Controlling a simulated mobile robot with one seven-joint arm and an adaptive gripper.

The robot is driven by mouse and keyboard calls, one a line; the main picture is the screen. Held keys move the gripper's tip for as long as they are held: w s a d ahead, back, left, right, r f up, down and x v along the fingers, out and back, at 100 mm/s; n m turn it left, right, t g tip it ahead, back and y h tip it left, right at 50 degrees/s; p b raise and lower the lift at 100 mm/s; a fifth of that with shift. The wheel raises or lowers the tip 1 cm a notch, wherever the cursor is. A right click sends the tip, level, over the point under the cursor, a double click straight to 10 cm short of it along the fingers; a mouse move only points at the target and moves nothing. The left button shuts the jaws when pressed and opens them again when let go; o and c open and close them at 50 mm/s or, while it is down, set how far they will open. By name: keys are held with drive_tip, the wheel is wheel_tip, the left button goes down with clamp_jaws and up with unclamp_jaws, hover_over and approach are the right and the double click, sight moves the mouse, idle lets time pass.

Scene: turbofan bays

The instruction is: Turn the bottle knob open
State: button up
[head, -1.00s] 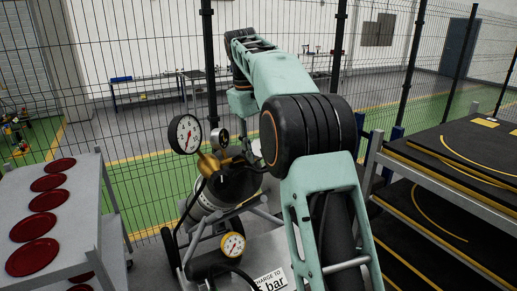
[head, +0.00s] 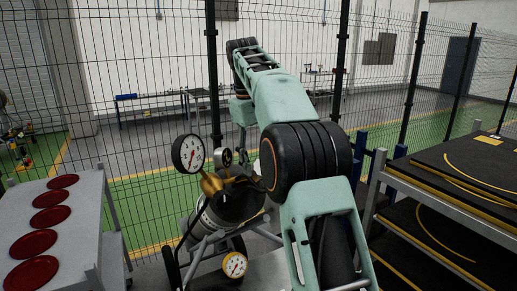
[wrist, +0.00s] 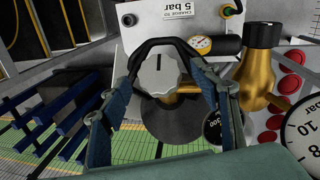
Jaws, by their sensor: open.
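In the wrist view a grey fluted knob (wrist: 160,73) with a dark pointer line faces me, at the top of the dark bottle (wrist: 185,125). My gripper (wrist: 168,80) is open, with one finger on each side of the knob. I cannot tell whether the fingers touch it. The knob and my gripper are not clearly visible there.
A brass fitting (wrist: 257,75) and a large gauge (wrist: 305,128) sit close on the right in the wrist view. A shelf with red discs (head: 50,216) stands left, a rack of black panels (head: 460,185) right, and a mesh fence behind.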

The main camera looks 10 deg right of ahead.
drive_tip(key=shift+r, duration=1.65)
drive_tip(key=shift+s+a+r, duration=0.15)
drive_tip(key=shift+a+r, duration=0.15)
drive_tip(key=shift+r, duration=0.2)
drive_tip(key=shift+r, duration=0.1)
